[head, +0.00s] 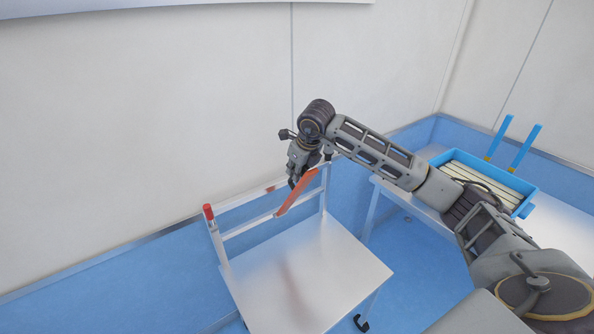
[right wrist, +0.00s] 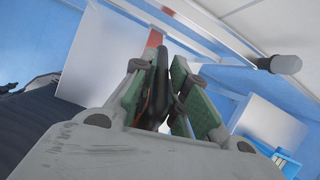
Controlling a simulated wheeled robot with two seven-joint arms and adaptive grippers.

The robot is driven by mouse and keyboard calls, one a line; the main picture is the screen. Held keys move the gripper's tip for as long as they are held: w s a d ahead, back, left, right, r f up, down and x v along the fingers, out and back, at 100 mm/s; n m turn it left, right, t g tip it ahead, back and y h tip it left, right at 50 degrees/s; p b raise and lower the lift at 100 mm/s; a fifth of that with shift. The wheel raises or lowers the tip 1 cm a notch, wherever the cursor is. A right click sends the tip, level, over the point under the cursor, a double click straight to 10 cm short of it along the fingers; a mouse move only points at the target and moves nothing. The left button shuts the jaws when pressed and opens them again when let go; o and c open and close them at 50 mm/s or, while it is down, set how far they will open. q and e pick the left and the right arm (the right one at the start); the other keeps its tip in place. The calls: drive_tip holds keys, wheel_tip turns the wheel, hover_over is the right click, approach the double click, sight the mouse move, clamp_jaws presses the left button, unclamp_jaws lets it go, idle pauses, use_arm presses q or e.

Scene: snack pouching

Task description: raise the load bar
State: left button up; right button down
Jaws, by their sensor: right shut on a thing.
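The load bar appears to be the long orange-red bar (head: 297,192) slanting over the back of the white cart (head: 330,270) in the head view. Its upper right end is near the cart's right post, its lower left end near the back rail. My right gripper (head: 294,181) is at the bar and covers part of it. In the right wrist view the green-padded fingers (right wrist: 163,95) are shut on a dark grip (right wrist: 157,88), with an orange-red part (right wrist: 154,39) beyond it. Whether the bar touches the cart frame is unclear. My left gripper is out of view.
The cart's left post has a red cap (head: 208,211). A blue crate (head: 530,190) of pale strips stands on a white table (head: 425,212) at the right, with two blue uprights (head: 524,147) behind. The cart top is clear. A wall stands close behind.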

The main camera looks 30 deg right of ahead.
drive_tip(key=shift+w+r+p, duration=0.35)
drive_tip(key=shift+w+p, duration=0.15)
drive_tip(key=shift+w, duration=0.05)
drive_tip(key=shift+w+a+r+g+p, duration=0.15)
drive_tip(key=shift+w+g+p, duration=0.1)
drive_tip(key=shift+w+p, duration=0.25)
drive_tip(key=shift+w+a+r+g+p, duration=0.1)
drive_tip(key=shift+w+r+g+p, duration=0.2)
drive_tip(key=shift+w, duration=0.4)
drive_tip(key=shift+w+a+r+g+p, duration=0.1)
drive_tip(key=shift+w+g+p, duration=0.15)
drive_tip(key=shift+w+p, duration=0.3)
drive_tip(key=w+g+p, duration=0.2)
drive_tip(key=w, duration=0.4)
drive_tip(key=shift+w+a+r+h, duration=0.15)
drive_tip(key=shift+a+r+h, duration=0.15)
drive_tip(key=shift+a, duration=0.1)
drive_tip(key=c, duration=1.4)
unclamp_jaws()
